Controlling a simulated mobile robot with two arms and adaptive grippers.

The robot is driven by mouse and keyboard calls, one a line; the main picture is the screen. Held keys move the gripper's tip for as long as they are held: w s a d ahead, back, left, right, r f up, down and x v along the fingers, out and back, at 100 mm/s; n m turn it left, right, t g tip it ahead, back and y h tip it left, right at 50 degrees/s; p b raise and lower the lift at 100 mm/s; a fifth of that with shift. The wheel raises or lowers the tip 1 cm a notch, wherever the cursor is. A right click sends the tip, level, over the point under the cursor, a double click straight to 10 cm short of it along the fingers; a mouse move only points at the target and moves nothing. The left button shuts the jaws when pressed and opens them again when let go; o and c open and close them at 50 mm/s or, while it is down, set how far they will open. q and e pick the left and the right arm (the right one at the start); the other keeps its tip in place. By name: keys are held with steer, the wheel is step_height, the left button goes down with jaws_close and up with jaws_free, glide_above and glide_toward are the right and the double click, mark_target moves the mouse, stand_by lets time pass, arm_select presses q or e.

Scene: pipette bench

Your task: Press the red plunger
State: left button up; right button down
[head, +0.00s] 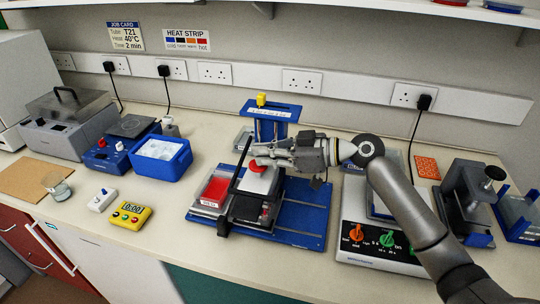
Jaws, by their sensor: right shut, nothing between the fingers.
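The red plunger (257,169) is a small red cap on top of a pale body in the middle of the bench. That body stands on a blue base plate (306,208), with a dark frame arm beside it. My right gripper (256,158) reaches in from the right, with its fingers shut and empty. Its fingertips are at the plunger and cover part of its upper side. I cannot tell whether they touch it. My left gripper is not in view.
A red tray (215,190) lies left of the plunger. A blue stand with a yellow knob (261,99) rises behind it. A scale-like device with dials (375,240) stands to the right. A yellow timer (131,216) and a blue ice box (160,158) are at left.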

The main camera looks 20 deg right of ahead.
step_height(320, 180, up, 2)
steer(key=shift+r+p, duration=0.2)
steer(key=shift+p, duration=0.3)
arm_select(q)
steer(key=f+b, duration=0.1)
steer(key=b, duration=0.1)
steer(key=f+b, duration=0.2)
steer(key=b, duration=0.1)
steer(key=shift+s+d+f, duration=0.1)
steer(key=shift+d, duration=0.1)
arm_select(e)
steer(key=f+v, duration=0.1)
steer(key=v, duration=0.9)
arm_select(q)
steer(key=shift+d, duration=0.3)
arm_select(e)
steer(key=shift+d, duration=0.15)
